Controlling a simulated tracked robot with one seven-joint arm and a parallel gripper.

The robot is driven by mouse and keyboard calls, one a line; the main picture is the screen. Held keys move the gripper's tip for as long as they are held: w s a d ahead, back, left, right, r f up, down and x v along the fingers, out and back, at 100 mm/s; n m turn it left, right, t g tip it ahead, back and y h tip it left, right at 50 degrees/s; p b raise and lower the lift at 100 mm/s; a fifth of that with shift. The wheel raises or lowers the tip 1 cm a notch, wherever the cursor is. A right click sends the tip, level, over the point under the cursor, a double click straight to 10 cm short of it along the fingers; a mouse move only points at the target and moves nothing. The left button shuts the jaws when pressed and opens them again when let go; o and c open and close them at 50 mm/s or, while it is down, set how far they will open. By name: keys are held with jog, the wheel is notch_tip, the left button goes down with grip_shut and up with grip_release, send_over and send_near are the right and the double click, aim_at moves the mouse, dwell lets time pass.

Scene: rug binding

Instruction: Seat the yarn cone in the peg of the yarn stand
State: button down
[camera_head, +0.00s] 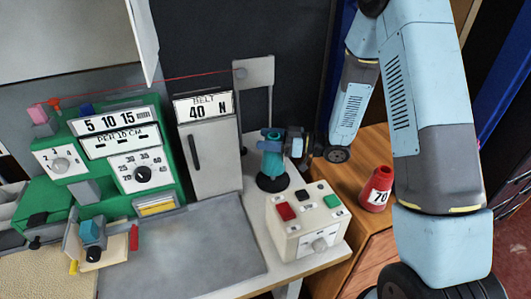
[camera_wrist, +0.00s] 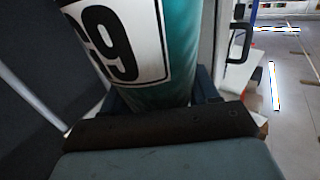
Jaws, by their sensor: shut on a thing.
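A teal yarn cone (camera_head: 271,165) stands upright above the round black base of the yarn stand (camera_head: 267,187) on the grey worktop. My gripper (camera_head: 271,137) reaches in from the right, its blue fingers closed around the cone's upper part. In the wrist view the cone (camera_wrist: 180,50) fills the top middle between the fingers, with a white label showing a 9 and part of another digit. The peg is hidden, and I cannot tell whether the cone's foot touches the base.
A cream control box (camera_head: 305,222) with coloured buttons stands just in front of the stand. A grey BELT cabinet (camera_head: 209,150) and a green machine (camera_head: 115,155) are to the left. A red cone labelled 70 (camera_head: 376,188) stands on the wooden cabinet at right.

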jog(key=shift+f, duration=2.3)
jog(key=shift+c, duration=1.4)
grip_release()
jog(key=d, duration=0.7)
jog(key=shift+s+d, duration=0.25)
jog(key=shift+s, duration=0.05)
jog(key=shift+w+r, duration=0.1)
